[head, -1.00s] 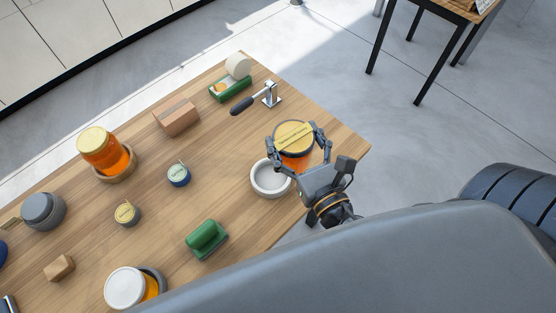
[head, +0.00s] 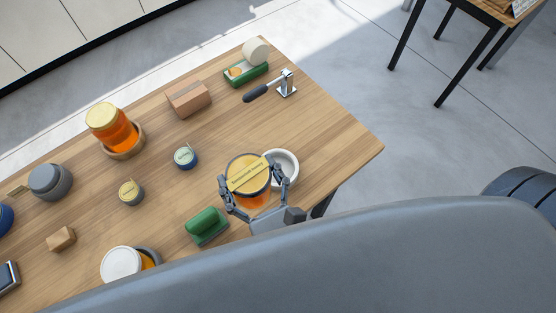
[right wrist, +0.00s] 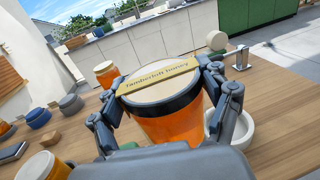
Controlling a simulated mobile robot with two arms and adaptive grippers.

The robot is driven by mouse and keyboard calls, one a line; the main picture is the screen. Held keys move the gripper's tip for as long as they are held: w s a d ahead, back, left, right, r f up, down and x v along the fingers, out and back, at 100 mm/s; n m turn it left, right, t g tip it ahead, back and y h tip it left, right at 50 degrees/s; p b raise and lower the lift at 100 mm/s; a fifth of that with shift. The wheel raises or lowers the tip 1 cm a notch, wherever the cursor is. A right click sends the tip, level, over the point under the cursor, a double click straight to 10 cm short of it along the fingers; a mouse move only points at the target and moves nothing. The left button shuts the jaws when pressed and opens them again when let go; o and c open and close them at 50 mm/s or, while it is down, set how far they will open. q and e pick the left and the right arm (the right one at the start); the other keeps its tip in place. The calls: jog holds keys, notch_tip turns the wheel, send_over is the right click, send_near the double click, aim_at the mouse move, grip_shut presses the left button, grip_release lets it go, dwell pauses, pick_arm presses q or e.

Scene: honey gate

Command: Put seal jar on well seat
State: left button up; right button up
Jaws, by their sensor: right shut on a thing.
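My right gripper (head: 251,183) is shut around a honey jar (head: 254,201) with amber content, a dark rim and a pale lid crossed by a yellow label strip. In the right wrist view the jar (right wrist: 172,128) is tilted between the two fingers (right wrist: 160,98), and the strip carries writing ending in "honey". A white round ring seat (head: 291,167) lies on the table just right of the held jar, partly hidden by the gripper. It also shows behind the right finger in the right wrist view (right wrist: 246,130). I cannot tell which seat is the well seat. My left gripper is not in view.
A white-lidded jar (head: 122,265) is at a grey ring (head: 152,254). A green block (head: 207,224), small tins (head: 186,156) and a lever tap (head: 286,86) stand around. Wood is clear toward the right corner.

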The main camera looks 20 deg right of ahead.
jog(key=w+d+f+b, duration=0.2)
jog(key=w+f, duration=0.1)
jog(key=f, duration=0.1)
jog(key=w+d+f+b, duration=0.2)
jog(key=d+f+b, duration=0.1)
jog(key=f, duration=0.1)
jog(key=w+d+f+b, duration=0.3)
jog(key=f, duration=0.1)
jog(key=shift+w+d+f, duration=0.1)
jog(key=shift+w+d, duration=0.15)
jog(key=shift+w, duration=0.1)
jog(key=o, duration=1.4)
jog(key=shift+f, duration=0.15)
jog(key=o, duration=0.4)
jog(key=shift+s, duration=0.1)
